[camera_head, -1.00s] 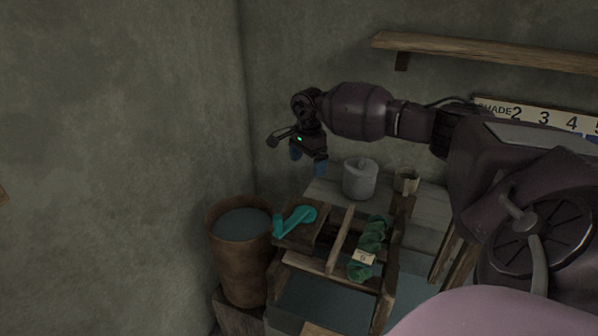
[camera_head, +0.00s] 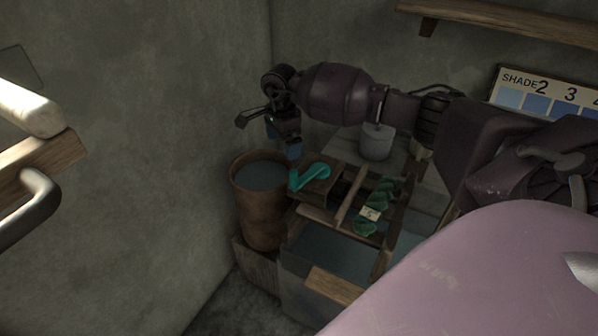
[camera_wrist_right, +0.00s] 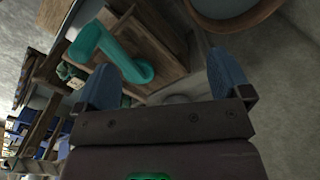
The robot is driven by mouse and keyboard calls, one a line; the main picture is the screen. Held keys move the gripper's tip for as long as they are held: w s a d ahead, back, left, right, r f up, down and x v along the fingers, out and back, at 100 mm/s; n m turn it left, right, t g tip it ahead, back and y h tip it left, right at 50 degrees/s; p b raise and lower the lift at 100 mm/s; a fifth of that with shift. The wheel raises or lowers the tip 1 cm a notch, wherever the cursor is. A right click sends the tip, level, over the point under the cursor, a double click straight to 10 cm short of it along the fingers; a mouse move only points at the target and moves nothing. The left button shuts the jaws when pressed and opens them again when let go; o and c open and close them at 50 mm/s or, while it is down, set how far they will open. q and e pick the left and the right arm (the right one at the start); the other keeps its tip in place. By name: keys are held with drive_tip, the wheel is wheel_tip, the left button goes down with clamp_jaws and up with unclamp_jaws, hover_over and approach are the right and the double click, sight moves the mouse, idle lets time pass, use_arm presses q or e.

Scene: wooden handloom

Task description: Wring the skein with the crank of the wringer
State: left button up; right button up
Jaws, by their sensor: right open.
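The teal crank (camera_head: 313,176) sits at the left side of the wooden wringer frame (camera_head: 345,198). The green skein (camera_head: 381,197) hangs twisted across the right part of the frame, with a small numbered tag (camera_head: 370,213) on it. My right gripper (camera_head: 292,150) is just above and a little left of the crank, pointing down. In the right wrist view its blue fingers (camera_wrist_right: 163,82) are spread apart and empty, and the crank (camera_wrist_right: 112,50) shows just beyond them. I cannot tell if a finger touches it. My left gripper is not in view.
A brown barrel of dark liquid (camera_head: 247,212) stands close left of the wringer, against the wall. A grey lidded pot (camera_head: 376,144) stands behind the frame. A wooden bar with a metal handle (camera_head: 35,200) juts in at the left. A shelf (camera_head: 500,22) is above.

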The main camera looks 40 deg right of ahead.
sight(294, 172)
drive_tip(key=s+a+p, duration=0.1)
drive_tip(key=s, duration=0.1)
drive_tip(key=s+p, duration=0.2)
drive_tip(key=s, duration=0.1)
drive_tip(key=s+a+p, duration=0.1)
drive_tip(key=s, duration=0.1)
drive_tip(key=shift+s+a+r, duration=0.2)
drive_tip(key=shift+a+r, duration=0.1)
drive_tip(key=shift+a, duration=0.05)
drive_tip(key=f, duration=0.1)
drive_tip(key=s+f+b, duration=0.1)
drive_tip(key=f, duration=0.1)
drive_tip(key=shift+a, duration=0.2)
drive_tip(key=shift+w+f+b, duration=0.2)
drive_tip(key=shift+f+b, duration=0.5)
drive_tip(key=shift+f, duration=0.45)
drive_tip(key=shift+s+f, duration=0.1)
drive_tip(key=shift+f, duration=0.1)
drive_tip(key=shift+c, duration=0.4)
